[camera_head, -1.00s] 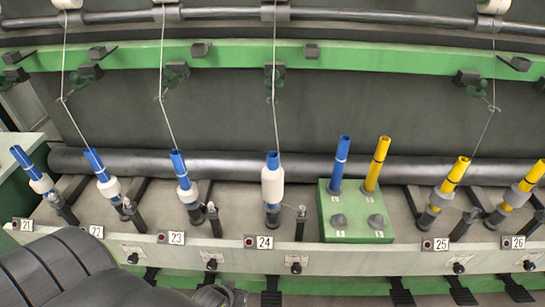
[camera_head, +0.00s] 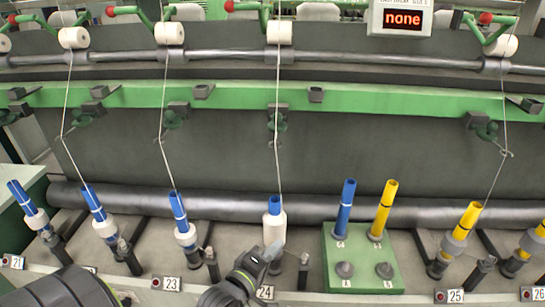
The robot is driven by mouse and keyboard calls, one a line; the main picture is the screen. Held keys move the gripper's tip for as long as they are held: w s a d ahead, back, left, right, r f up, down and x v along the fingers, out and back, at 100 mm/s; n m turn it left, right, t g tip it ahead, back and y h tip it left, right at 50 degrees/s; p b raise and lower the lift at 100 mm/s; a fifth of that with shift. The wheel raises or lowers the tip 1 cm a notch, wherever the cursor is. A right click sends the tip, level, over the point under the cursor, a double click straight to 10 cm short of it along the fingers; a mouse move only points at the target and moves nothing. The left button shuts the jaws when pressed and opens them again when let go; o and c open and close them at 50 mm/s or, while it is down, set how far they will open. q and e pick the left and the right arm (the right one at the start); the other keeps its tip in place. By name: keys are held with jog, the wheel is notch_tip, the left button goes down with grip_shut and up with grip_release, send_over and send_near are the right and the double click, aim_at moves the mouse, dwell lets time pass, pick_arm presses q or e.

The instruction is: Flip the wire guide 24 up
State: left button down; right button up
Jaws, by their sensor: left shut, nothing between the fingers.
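Wire guide 24 (camera_head: 277,122) is a small dark green bracket at the lower edge of the green rail, straight above position 24. A thin thread runs down past it to the blue tube with a white bobbin (camera_head: 274,228) at the plate marked 24 (camera_head: 265,292). My left gripper (camera_head: 272,254) is at the bottom centre, in front of the foot of that bobbin and well below the guide. Its fingers are shut with nothing seen between them. My right gripper is not in view.
A green block (camera_head: 362,270) with blue and yellow tubes stands right of bobbin 24. Neighbouring guides (camera_head: 172,119) and (camera_head: 485,130) hang along the green rail (camera_head: 380,101). White rolls (camera_head: 279,32) sit above. The dark panel below the rail is clear.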

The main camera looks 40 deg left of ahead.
pick_arm(q)
jog(key=w+r+n+t, duration=0.1)
jog(key=n, duration=0.1)
jog(key=r+n+t+y, duration=0.1)
jog(key=r+n+t, duration=0.1)
jog(key=n, duration=0.1)
jog(key=w+a+r+n+t, duration=0.1)
jog(key=r+n, duration=0.1)
jog(key=shift+w+n+t, duration=0.3)
jog(key=n+t+y, duration=0.4)
jog(key=n+y, duration=0.5)
jog(key=n, duration=0.4)
send_near(276, 127)
jog(key=r+p, duration=0.1)
jog(key=p, duration=0.3)
jog(key=w+r+p, duration=0.1)
jog(key=r+p, duration=0.1)
jog(key=p, duration=0.2)
jog(key=shift+w+r+h, duration=0.15)
jog(key=shift+h, duration=0.25)
jog(key=shift+d, duration=0.1)
